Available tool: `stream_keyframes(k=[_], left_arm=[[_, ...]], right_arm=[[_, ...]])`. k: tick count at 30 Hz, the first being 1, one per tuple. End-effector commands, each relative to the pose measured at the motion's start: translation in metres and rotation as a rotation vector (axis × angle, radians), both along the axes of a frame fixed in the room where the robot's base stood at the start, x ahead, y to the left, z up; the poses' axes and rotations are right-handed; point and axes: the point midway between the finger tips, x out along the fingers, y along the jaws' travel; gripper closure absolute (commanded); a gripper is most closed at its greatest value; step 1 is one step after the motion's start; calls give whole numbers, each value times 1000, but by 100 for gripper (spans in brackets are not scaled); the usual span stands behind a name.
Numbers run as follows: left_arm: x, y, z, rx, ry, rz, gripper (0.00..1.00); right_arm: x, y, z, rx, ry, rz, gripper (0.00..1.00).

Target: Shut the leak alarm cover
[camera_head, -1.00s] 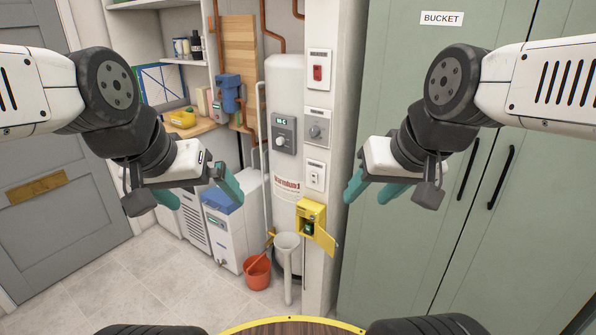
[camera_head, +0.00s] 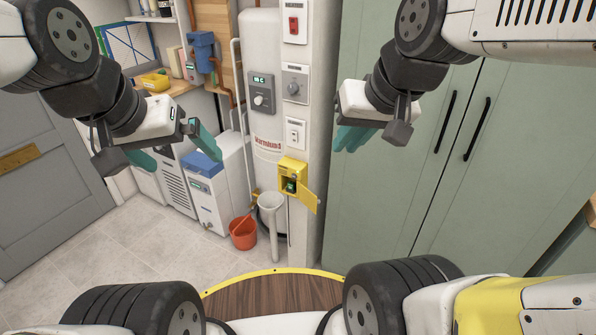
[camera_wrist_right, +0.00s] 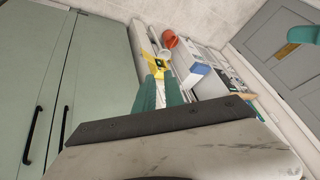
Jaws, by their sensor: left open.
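The leak alarm is a small yellow box (camera_head: 291,168) low on the white wall post in the head view. Its yellow cover (camera_head: 310,202) hangs open to the right, and a dark and green unit shows inside. The box and cover also appear small in the right wrist view (camera_wrist_right: 154,64), just beyond the fingertips. My right gripper (camera_head: 350,141) is empty, to the right of and above the box in the picture. Its teal fingers look narrowly apart in the wrist view (camera_wrist_right: 160,88). My left gripper (camera_head: 180,150) is open and empty, left of the box. Neither gripper touches the cover.
A white funnel-topped pipe (camera_head: 272,215) and a red bucket (camera_head: 243,232) stand below and left of the box. Green cabinet doors (camera_head: 400,180) fill the right side. A white appliance (camera_head: 222,190) stands at left. A yellow-rimmed wooden round top (camera_head: 275,290) is in front.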

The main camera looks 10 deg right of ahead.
Motion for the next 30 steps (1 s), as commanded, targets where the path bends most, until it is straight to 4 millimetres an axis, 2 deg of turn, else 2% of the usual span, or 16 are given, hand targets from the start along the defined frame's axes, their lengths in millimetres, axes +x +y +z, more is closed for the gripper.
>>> stream_keyframes(k=[4,8,14,20,24,30], left_arm=[[0,0,0,0,0,0,0],[0,0,0,0,0,0,0],[0,0,0,0,0,0,0],[0,0,0,0,0,0,0],[0,0,0,0,0,0,0],[0,0,0,0,0,0,0]], right_arm=[[45,-7,-7,30,79,-114,100],[96,-15,-23,52,152,-258,100],[173,-25,-69,57,237,-480,100],[242,-33,-138,30,288,-692,100],[282,-36,-197,-4,298,-827,100],[319,-39,-279,-48,283,-976,100]])
